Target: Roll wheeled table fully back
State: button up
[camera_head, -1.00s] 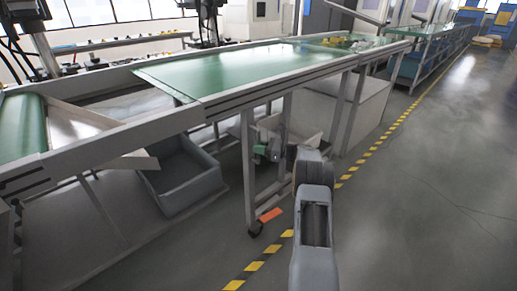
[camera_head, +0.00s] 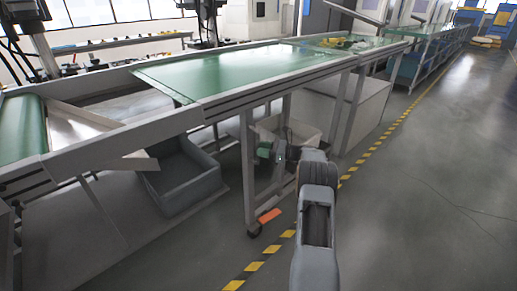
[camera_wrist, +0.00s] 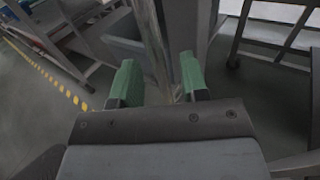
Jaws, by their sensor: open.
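The wheeled table (camera_head: 225,70) has a green top and grey metal frame. Its near leg (camera_head: 249,170) ends in a caster (camera_head: 255,228) with an orange pedal (camera_head: 269,216) on the floor. My gripper (camera_head: 278,154) is just right of that leg, below the tabletop. In the wrist view my gripper (camera_wrist: 160,82) is open, with its two green fingers apart. A grey post (camera_wrist: 150,35) shows beyond and in line with the gap; I cannot tell whether it is between the fingers. My arm partly hides the space under the table.
A grey bin (camera_head: 182,180) sits under the left conveyor frame (camera_head: 120,135). A white bin (camera_head: 300,132) stands behind my gripper. A yellow-black floor stripe (camera_head: 262,266) runs past the table. The floor at right is clear.

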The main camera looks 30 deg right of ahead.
jog(key=p+v, duration=0.1)
jog(key=v, duration=1)
jog(key=shift+s+p, duration=0.15)
jog(key=shift+p, duration=0.15)
jog(key=shift+d, duration=0.15)
jog(key=s+a+r+n+g+h+p, duration=0.2)
jog(key=a+r+n+g+p, duration=0.3)
jog(key=a+r, duration=0.55)
jog(key=s+a+r+n+g+h+p, duration=0.25)
jog(key=a+r+n+p, duration=0.3)
jog(key=a+r, duration=0.55)
jog(key=s+a+r+n+h+p, duration=0.3)
jog(key=s+n+p, duration=0.1)
jog(key=s, duration=0.3)
jog(key=s+a+r+n+h+p, duration=0.3)
jog(key=s+a+r+n+p, duration=0.1)
jog(key=s, duration=0.4)
jog(key=s+a+r+n+h+p, duration=0.3)
jog(key=s+n+p, duration=0.2)
jog(key=s+n, duration=0.2)
jog(key=shift+s+a+r+n, duration=0.15)
jog(key=shift+s+a+n, duration=0.15)
jog(key=shift+a+n, duration=0.1)
jog(key=shift+g, duration=0.25)
jog(key=shift+c, duration=0.2)
